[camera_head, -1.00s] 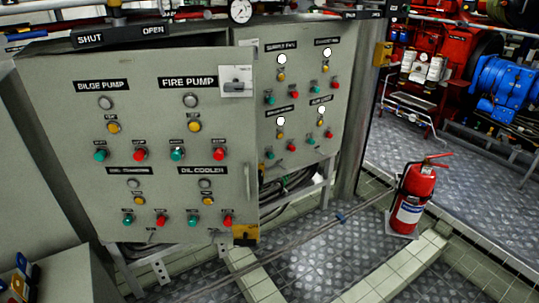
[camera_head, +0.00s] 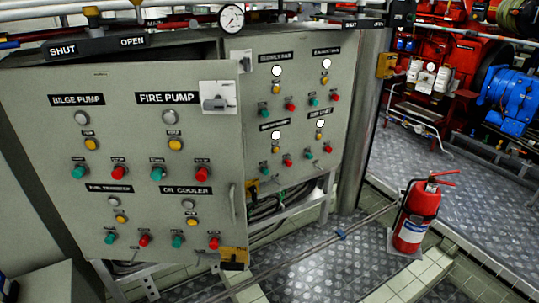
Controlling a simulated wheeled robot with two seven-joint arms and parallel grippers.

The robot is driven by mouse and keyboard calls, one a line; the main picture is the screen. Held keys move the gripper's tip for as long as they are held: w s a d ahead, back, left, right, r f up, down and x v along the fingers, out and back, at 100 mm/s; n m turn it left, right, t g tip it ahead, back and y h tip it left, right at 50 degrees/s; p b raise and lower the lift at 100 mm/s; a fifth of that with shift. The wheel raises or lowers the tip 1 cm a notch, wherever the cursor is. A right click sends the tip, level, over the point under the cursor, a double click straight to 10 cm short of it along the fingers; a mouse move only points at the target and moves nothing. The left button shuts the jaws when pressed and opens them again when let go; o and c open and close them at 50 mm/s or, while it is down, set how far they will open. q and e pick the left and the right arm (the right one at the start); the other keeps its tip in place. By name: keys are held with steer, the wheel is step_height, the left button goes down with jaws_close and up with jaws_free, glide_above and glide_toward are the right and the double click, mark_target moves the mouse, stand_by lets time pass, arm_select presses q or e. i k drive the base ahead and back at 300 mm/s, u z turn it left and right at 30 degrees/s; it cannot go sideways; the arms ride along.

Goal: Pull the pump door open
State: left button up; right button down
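The pump door (camera_head: 140,135) is a grey panel labelled bilge pump, fire pump, fuel transfer and oil cooler, with lamps and green and red buttons. It fills the left of the head view. A dark gap shows behind its top edge, so it looks slightly ajar. A vertical grey bar handle (camera_head: 233,203) is on its lower right side. A grey switch on a white plate (camera_head: 218,97) sits at its upper right. A yellow block (camera_head: 233,258) is at its lower right corner. Neither of my grippers is in view.
A second grey control panel (camera_head: 295,110) stands just right of the door, with cables below. A pressure gauge (camera_head: 231,17) and pipes run above. A red fire extinguisher (camera_head: 415,222) stands right on the floor. Chequered floor plate (camera_head: 320,265) lies in front, with a thin pipe across it.

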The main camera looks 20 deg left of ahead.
mark_target(139, 118)
steer(key=i, duration=0.65)
steer(key=u, duration=1.05)
